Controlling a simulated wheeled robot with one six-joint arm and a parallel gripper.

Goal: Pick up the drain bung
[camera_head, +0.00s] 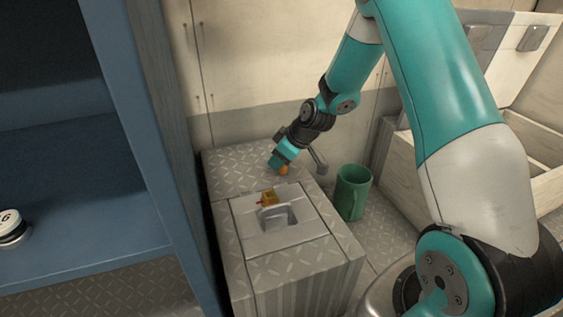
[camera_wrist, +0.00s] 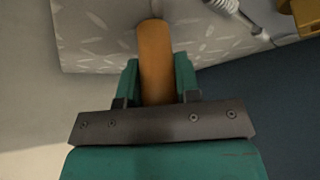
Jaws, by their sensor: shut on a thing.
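The drain bung, seen as an orange-brown cylinder (camera_wrist: 155,55), is between the two jaws of my gripper (camera_wrist: 157,85) in the wrist view. My gripper is shut on it, with a finger against each side, and its far end sticks out past the fingertips. In the head view my gripper (camera_head: 280,164) points down over the back part of a grey tread-plate locker (camera_head: 235,172), and a small orange part of the bung (camera_head: 284,170) shows at its tip. I cannot tell whether the bung touches the locker top.
A small yellow-orange thing with red (camera_head: 269,197) lies near the locker's recessed handle (camera_head: 275,216). A grey metal fitting (camera_head: 318,161) is close to the right of my gripper. A blue shelf unit (camera_head: 165,175) is left.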

